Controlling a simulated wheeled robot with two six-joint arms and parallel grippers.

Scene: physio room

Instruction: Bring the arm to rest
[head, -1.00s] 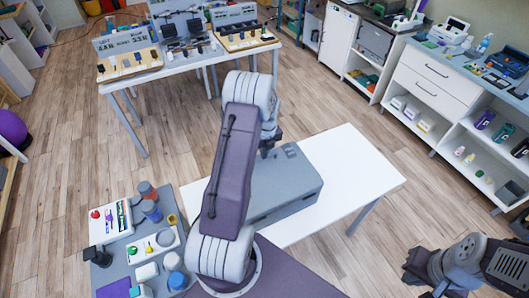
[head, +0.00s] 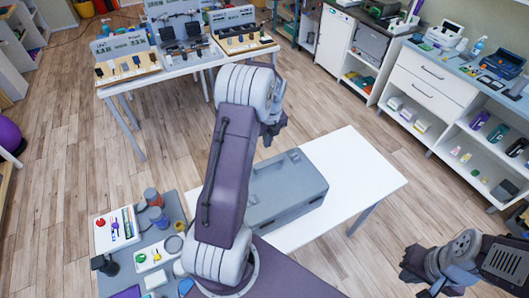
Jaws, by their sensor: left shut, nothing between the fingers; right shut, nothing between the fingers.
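My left arm reaches up through the middle of the head view, with its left gripper (head: 270,134) at the far end, above the near edge of the floor gap behind the white table. The gripper is partly hidden behind the arm's wrist; it holds nothing that I can see. My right gripper (head: 408,276) is at the lower right, shut and empty, over the floor beside the table. A grey closed case (head: 285,190) lies on the white table (head: 355,180), partly hidden by my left arm.
A grey surface (head: 130,262) at the lower left carries bottles, a white tray and small items. A white table (head: 190,66) with display boards stands at the back. Shelves and drawers (head: 430,85) line the right. Wooden floor between is clear.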

